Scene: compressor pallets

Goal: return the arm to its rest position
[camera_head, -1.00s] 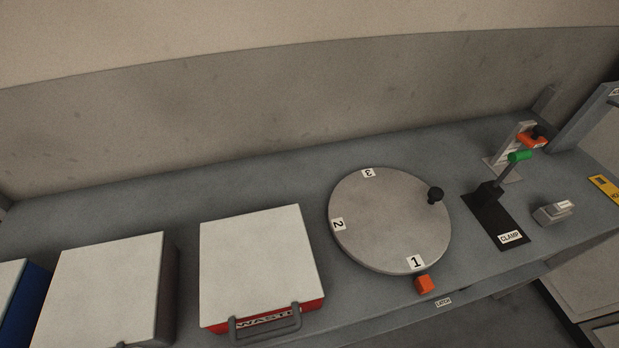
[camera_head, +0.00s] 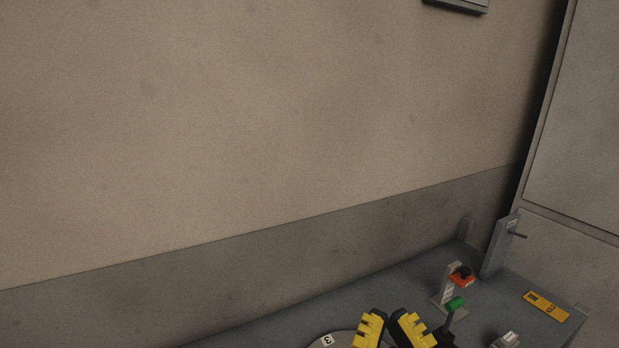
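My gripper (camera_head: 391,322) shows at the bottom edge of the head view as two yellow-and-black fingers. The fingers are apart, and nothing shows between their tips. They appear in front of the round turntable (camera_head: 316,344), of which only the far rim with the label 3 shows. The rest of my arm is below the picture, so its full pose is hidden.
Right of the gripper are a green-tipped clamp lever (camera_head: 455,304), a stand with an orange part (camera_head: 461,280) and a small grey block (camera_head: 506,341). A yellow tag (camera_head: 546,306) and a grey post (camera_head: 499,247) are farther right. The wall (camera_head: 250,130) fills most of the view.

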